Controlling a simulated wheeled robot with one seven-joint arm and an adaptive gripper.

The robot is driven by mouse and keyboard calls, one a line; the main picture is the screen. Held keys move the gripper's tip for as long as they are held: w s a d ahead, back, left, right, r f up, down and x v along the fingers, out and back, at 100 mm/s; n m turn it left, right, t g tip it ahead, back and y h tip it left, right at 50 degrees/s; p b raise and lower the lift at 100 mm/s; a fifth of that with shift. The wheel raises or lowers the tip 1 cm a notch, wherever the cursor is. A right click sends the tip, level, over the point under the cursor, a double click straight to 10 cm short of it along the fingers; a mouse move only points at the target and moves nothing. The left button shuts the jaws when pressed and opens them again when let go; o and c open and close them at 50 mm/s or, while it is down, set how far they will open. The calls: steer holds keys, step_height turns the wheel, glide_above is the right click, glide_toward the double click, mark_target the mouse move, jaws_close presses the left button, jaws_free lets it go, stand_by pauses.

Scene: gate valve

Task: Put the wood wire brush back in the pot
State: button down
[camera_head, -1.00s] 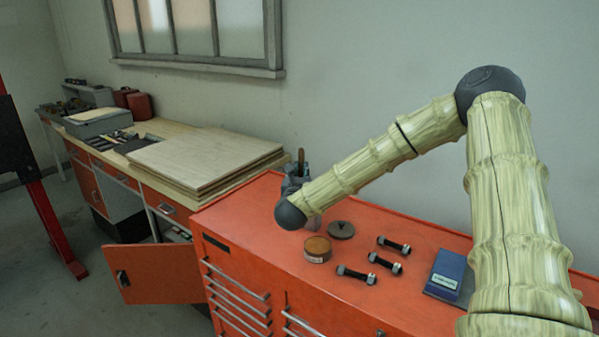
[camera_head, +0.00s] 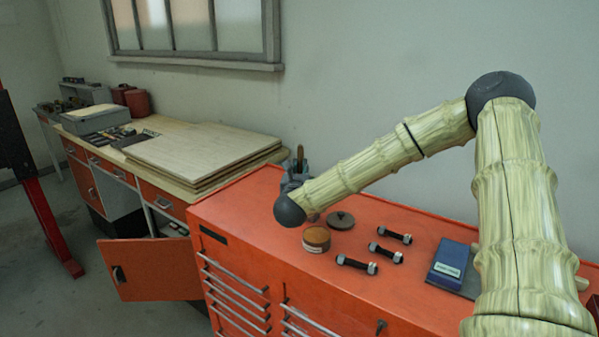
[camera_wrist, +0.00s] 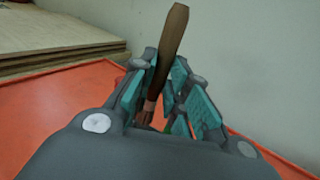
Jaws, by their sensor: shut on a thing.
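The wood wire brush shows as a brown wooden handle (camera_wrist: 170,45) standing nearly upright between the fingers in the wrist view; its top also shows in the head view (camera_head: 300,153). My gripper (camera_wrist: 165,100), grey with teal pads, is shut on the brush. In the head view my gripper (camera_head: 296,176) is over the back left part of the red cabinet top, partly behind my forearm. I cannot make out the pot in either view.
The red cabinet top (camera_head: 240,205) bears a round tin (camera_head: 316,239), a grey lid (camera_head: 341,220), several bolts (camera_head: 386,252) and a blue box (camera_head: 449,261). Stacked boards (camera_head: 205,155) lie on the workbench to the left. An orange cabinet door (camera_head: 150,270) hangs open below.

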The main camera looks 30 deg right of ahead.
steer(key=shift+f+b, duration=4.1)
steer(key=shift+b, duration=0.35)
steer(key=c, duration=1.3)
jaws_free()
steer(key=v, duration=1.2)
steer(key=shift+a, duration=0.1)
